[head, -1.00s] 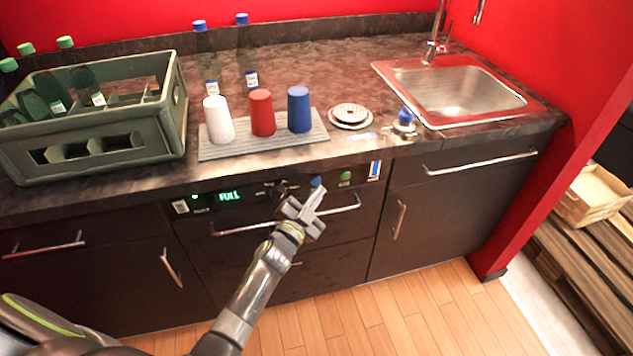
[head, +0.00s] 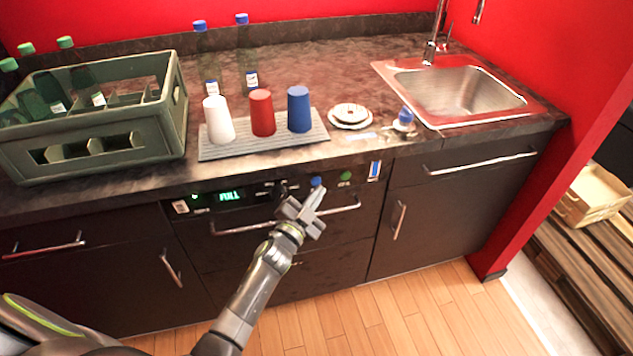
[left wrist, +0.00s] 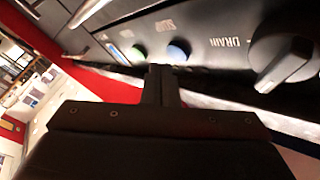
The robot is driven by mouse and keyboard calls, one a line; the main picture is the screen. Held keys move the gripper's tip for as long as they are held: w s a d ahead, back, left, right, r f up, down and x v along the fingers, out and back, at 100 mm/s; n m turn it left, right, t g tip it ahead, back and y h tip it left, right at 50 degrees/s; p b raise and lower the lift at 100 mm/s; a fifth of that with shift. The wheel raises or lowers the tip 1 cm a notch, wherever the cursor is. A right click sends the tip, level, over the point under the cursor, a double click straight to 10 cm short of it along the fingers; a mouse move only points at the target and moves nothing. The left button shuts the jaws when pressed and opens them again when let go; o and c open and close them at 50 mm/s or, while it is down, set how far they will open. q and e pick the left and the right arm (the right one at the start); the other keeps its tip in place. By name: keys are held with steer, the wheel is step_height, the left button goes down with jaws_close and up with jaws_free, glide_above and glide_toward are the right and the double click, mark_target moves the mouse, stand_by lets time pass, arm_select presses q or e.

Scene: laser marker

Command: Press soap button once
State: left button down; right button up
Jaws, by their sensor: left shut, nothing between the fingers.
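The dark control panel (head: 260,192) on the cabinet front under the counter has a blue button (head: 317,181) and a green button (head: 346,175). In the left wrist view the closed fingers (left wrist: 161,76) point toward the panel, just below the green button (left wrist: 139,54) and the blue button (left wrist: 179,51). A touch is not visible. My right gripper is not in view.
A black knob (left wrist: 287,58) marked DRAIN is left of the buttons in the head view. A drawer handle (head: 240,228) runs close under the panel. A mat (head: 290,147) with three cups, a green crate (head: 110,160) and a sink (head: 455,92) are on the counter.

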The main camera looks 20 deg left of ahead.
arm_select(q)
steer(key=shift+w, duration=0.1)
steer(key=shift+w+a, duration=0.25)
steer(key=shift+w+a, duration=0.2)
steer(key=shift+w, duration=0.1)
stand_by(0.8)
steer(key=shift+w+r, duration=0.15)
steer(key=shift+r, duration=0.2)
stand_by(0.4)
steer(key=shift+s+d+f, duration=0.15)
steer(key=shift+s+d, duration=0.05)
steer(key=shift+s, duration=0.2)
steer(key=shift+s+d+f, duration=0.1)
steer(key=shift+s, duration=0.1)
